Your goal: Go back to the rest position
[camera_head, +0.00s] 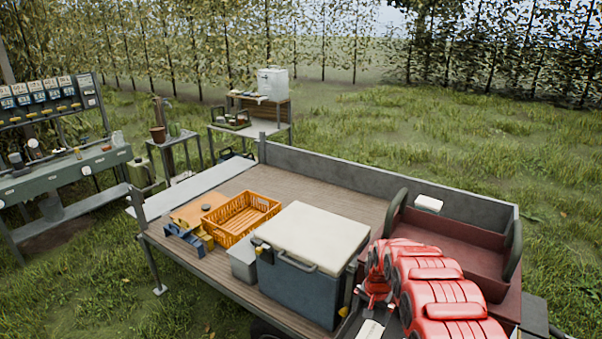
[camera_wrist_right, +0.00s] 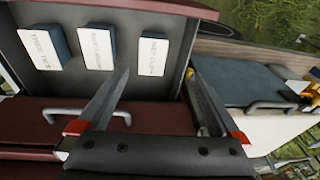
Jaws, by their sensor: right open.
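My right gripper (camera_wrist_right: 158,78) shows in the right wrist view with its two grey fingers spread apart and nothing between them. Beyond the fingers is a dark panel (camera_wrist_right: 80,83) carrying several small blue blocks with white labels. In the head view my red right arm (camera_head: 430,285) comes in from the lower right and hangs over the trailer's near right corner, in front of the maroon bin. Its gripper cannot be made out clearly there. My left gripper is in neither view.
A flatbed trailer (camera_head: 318,178) carries a blue cooler (camera_head: 295,290) with a white lid, an orange crate (camera_head: 218,228), a grey box (camera_head: 243,265) and a maroon bin (camera_head: 455,255). The cooler shows close at right in the wrist view (camera_wrist_right: 240,84). A workbench (camera_head: 70,168) stands left; open grass lies beyond.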

